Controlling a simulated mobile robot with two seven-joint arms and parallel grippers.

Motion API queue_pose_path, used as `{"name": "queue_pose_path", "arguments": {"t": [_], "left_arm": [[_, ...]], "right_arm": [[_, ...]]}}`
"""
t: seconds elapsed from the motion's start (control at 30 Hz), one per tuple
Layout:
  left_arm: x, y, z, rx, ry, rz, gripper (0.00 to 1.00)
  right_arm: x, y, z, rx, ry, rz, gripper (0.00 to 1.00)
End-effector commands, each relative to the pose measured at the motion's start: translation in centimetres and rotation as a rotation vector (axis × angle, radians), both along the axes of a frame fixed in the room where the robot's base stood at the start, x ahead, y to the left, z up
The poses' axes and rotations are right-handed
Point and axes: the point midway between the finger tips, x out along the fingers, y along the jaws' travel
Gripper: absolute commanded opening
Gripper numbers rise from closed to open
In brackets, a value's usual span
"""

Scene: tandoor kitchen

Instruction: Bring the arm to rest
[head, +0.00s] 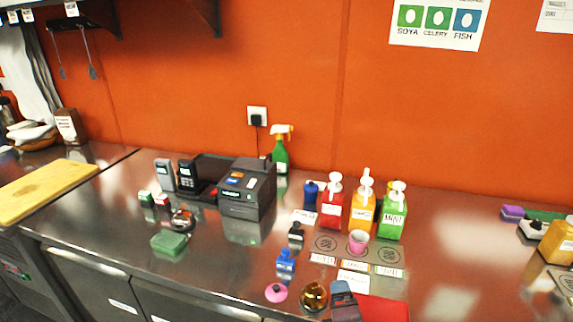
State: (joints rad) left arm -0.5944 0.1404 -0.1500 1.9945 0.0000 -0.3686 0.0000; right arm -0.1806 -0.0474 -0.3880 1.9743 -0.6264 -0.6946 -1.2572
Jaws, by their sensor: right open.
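Neither of my grippers can be made out in the head view, and no arm shows clearly over the counter. Both gripper jaws are out of sight. The steel counter (115,224) runs across the picture below an orange wall. A small grey-blue object (342,298) stands at its front edge, close to the bottom of the picture; I cannot tell what it is.
Red (332,208), orange (363,211) and green (392,217) pump bottles stand mid-counter, with a pink cup (358,241) in front. Left are a black printer (247,190), a green spray bottle (280,156) and a cutting board (45,190). A red mat (384,309) lies in front.

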Motion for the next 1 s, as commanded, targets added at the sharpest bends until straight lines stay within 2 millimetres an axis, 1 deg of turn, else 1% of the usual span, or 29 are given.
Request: {"name": "queue_pose_path", "arguments": {"t": [0.03, 0.17, 0.37, 0.5, 0.57, 0.67, 0.7, 0.8, 0.9, 1.0], "left_arm": [[-0.1, 0.0, -0.1, 0.0, 0.003, 0.0, 0.43], [-0.6, 0.1, -0.4, 0.001, 0.013, 0.003, 0.43], [-1.0, 0.2, -0.8, 0.002, 0.025, 0.005, 0.43], [-0.8, 0.2, -0.7, 0.002, 0.021, 0.003, 0.43], [-0.7, 0.2, -0.7, 0.003, 0.019, 0.003, 0.43], [-0.6, 0.2, -0.6, 0.002, 0.016, 0.002, 0.43], [-0.5, 0.2, -0.5, 0.002, 0.015, 0.002, 0.43], [-0.3, 0.1, -0.4, 0.003, 0.01, 0.001, 0.43], [-0.2, 0.1, -0.2, 0.002, 0.007, 0.0, 0.43], [-0.2, 0.1, -0.2, 0.002, 0.005, -0.001, 0.43]], "right_arm": [[-0.1, -0.3, -0.3, 0.106, -0.005, -0.022, 0.85], [-0.6, -0.9, -1.1, 0.404, -0.01, -0.089, 0.85], [-2.0, -2.9, -2.8, 0.867, 0.001, -0.215, 0.85], [-3.6, -4.8, -4.3, 1.168, 0.018, -0.318, 0.85], [-4.4, -5.8, -5.0, 1.281, 0.025, -0.363, 0.85], [-6.1, -7.8, -6.4, 1.457, 0.036, -0.448, 0.85], [-7.2, -9.0, -7.2, 1.523, 0.041, -0.492, 0.85], [-9.8, -11.6, -8.9, 1.595, 0.051, -0.57, 0.85], [-12.2, -13.6, -10.4, 1.583, 0.064, -0.628, 0.85], [-14.3, -15.1, -11.7, 1.552, 0.076, -0.672, 0.85]]}}
